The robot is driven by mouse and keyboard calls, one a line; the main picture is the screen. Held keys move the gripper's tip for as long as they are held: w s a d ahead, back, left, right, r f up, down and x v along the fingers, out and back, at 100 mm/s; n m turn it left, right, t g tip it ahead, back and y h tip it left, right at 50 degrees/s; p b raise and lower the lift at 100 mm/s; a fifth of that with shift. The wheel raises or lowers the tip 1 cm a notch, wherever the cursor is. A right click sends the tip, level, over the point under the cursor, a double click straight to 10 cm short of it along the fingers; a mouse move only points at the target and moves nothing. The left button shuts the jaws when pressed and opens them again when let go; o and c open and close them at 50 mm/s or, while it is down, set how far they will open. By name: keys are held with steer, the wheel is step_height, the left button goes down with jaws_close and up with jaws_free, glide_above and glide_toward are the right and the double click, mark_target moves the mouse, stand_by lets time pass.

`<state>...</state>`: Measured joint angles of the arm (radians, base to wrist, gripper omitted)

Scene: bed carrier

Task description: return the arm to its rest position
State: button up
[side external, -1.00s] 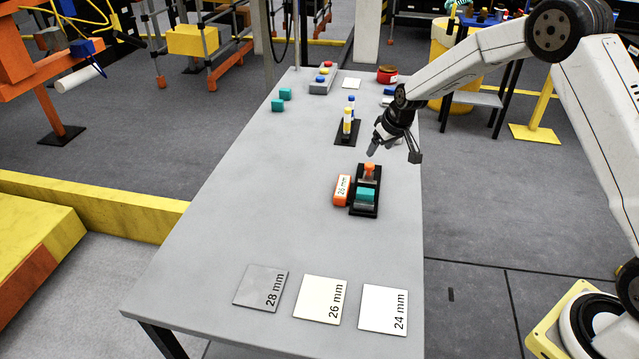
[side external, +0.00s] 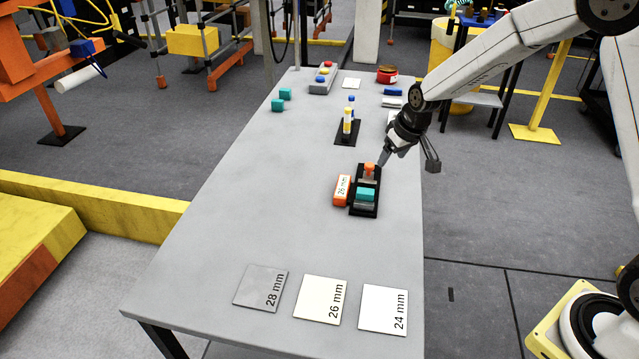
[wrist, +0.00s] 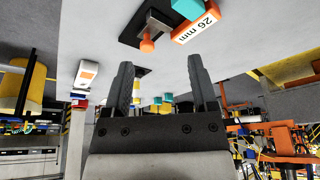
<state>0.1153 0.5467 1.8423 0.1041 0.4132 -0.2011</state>
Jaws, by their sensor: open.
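My gripper (side external: 408,163) is open and empty, above the right edge of the grey table (side external: 230,220) in the side external view. Its two fingers, with a clear gap between them, also show in the wrist view (wrist: 162,85). Just left of and below it stands a black carrier (side external: 364,209) holding a teal block (side external: 365,194) and an orange-knobbed part (side external: 369,170). An orange block labelled 26 mm (side external: 342,190) touches or sits close beside the carrier's left side. My gripper looks apart from all of them.
Plates marked 28 mm (side external: 261,287), 26 mm (side external: 320,299) and 24 mm (side external: 383,309) lie at the near end. A black stand (side external: 347,139) with blue and yellow pieces, teal blocks (side external: 281,99), a button box (side external: 322,82) and a red container (side external: 387,75) are farther back. The table's left middle is clear.

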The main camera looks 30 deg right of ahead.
steer(key=s+a, duration=0.2)
steer(key=s, duration=0.9)
steer(key=s+a+r+g, duration=0.1)
steer(key=s+a, duration=0.2)
steer(key=s, duration=0.8)
steer(key=shift+r, duration=0.25)
